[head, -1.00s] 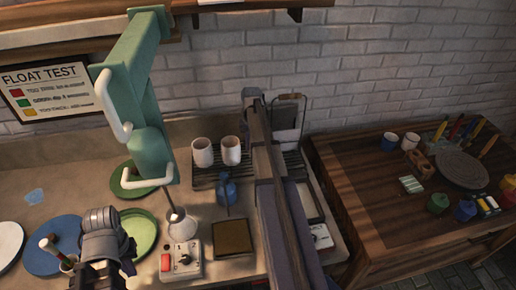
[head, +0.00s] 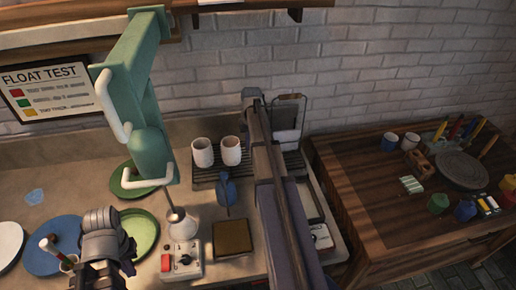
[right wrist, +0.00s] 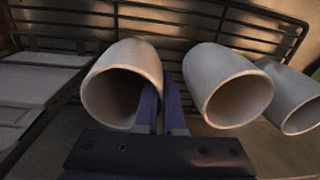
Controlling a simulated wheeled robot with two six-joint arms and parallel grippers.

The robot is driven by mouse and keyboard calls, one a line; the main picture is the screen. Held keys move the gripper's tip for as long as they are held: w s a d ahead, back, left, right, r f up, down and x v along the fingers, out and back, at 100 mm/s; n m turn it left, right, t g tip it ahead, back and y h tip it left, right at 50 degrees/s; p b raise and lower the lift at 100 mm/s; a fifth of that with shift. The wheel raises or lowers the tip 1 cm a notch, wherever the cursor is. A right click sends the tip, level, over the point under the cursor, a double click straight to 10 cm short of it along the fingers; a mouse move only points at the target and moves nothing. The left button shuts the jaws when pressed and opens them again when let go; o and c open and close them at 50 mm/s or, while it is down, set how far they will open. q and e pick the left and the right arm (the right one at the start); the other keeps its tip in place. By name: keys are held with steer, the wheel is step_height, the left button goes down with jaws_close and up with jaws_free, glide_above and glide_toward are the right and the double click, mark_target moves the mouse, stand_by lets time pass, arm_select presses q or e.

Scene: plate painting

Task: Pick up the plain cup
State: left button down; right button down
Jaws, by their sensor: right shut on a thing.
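In the right wrist view three plain pale cups stand side by side with their openings towards the camera. My right gripper (right wrist: 163,105) is shut on the wall of the left cup (right wrist: 104,92), at that cup's right side. The middle cup (right wrist: 232,88) and the right cup (right wrist: 300,98) are apart from the fingers. In the head view two white cups show, one (head: 202,152) left of the other (head: 231,150). The held cup and the right gripper are hidden there behind my right arm. My left gripper (head: 110,268) is low at the left; its fingertips are unclear.
The cups are at a dark wire rack (head: 205,180) by the brick wall. A green press-like machine (head: 140,110) stands left of it. A blue object (head: 227,190), a white funnel-like vessel (head: 182,224) and a switch box (head: 181,262) are in front. A wooden table (head: 345,165) is at right.

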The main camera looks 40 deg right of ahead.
stand_by(0.4)
steer(key=shift+s+r+p, duration=0.2)
steer(key=shift+r+p, duration=0.3)
step_height(320, 180, up, 6)
steer(key=p, duration=0.6)
steer(key=shift+r, duration=0.1)
steer(key=s+a, duration=0.4)
steer(key=s, duration=0.4)
steer(key=s+a, duration=0.5)
steer(key=s, duration=0.4)
steer(key=shift+a+f, duration=0.3)
steer(key=shift+f, duration=0.05)
steer(key=shift+s, duration=0.15)
